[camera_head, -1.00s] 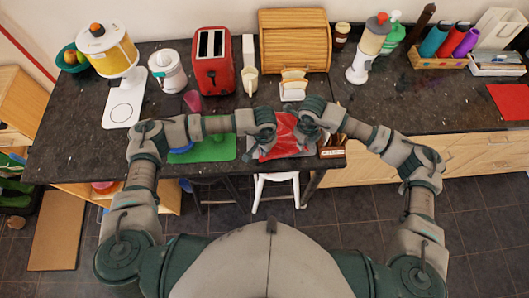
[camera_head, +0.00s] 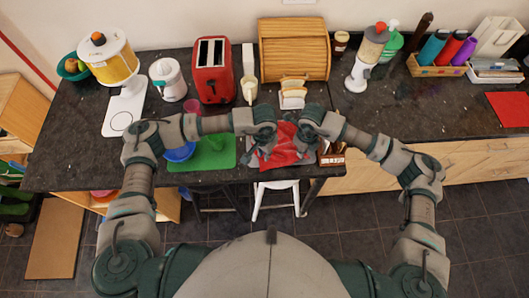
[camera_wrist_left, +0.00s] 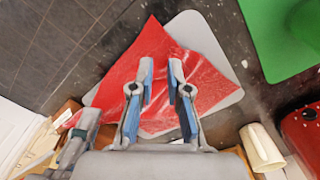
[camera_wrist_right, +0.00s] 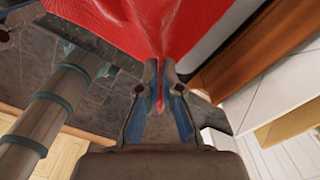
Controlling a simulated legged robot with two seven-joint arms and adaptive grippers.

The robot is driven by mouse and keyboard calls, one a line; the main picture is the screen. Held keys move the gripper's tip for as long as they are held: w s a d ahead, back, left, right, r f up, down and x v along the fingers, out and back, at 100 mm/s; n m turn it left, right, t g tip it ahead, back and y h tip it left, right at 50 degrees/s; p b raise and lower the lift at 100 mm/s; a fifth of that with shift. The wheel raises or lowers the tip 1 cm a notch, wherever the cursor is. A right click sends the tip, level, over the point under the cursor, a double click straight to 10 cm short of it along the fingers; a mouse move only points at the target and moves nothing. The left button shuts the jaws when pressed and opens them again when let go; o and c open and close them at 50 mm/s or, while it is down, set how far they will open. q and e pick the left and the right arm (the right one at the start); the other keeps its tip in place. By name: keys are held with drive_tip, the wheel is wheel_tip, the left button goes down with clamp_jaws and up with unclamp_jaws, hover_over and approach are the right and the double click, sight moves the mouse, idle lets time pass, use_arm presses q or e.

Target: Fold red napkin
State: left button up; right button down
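The red napkin (camera_head: 284,150) lies on a grey mat (camera_wrist_left: 228,88) near the counter's front edge. In the left wrist view the napkin (camera_wrist_left: 165,75) spreads over the mat with slanted edges and shiny creases. My left gripper (camera_head: 262,153) is above it; in the left wrist view its fingers (camera_wrist_left: 162,64) stand apart with nothing gripped between them. My right gripper (camera_head: 301,140) is at the napkin's right side. In the right wrist view its fingers (camera_wrist_right: 161,64) are close together with a narrow strip of the napkin (camera_wrist_right: 150,25) pinched between them.
A green board (camera_head: 205,156) with a blue bowl (camera_head: 180,152) lies left of the mat. A wooden box (camera_head: 332,156) stands close on the right. Behind are a toast rack (camera_head: 293,97), a cream mug (camera_head: 249,90) and a red toaster (camera_head: 213,72).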

sight(264, 162)
use_arm(q)
drive_tip(key=o, duration=0.7)
drive_tip(key=shift+c, duration=0.2)
wheel_tip(264, 162, up, 5)
wheel_tip(264, 162, down, 10)
drive_tip(key=shift+r, duration=0.1)
idle(0.4)
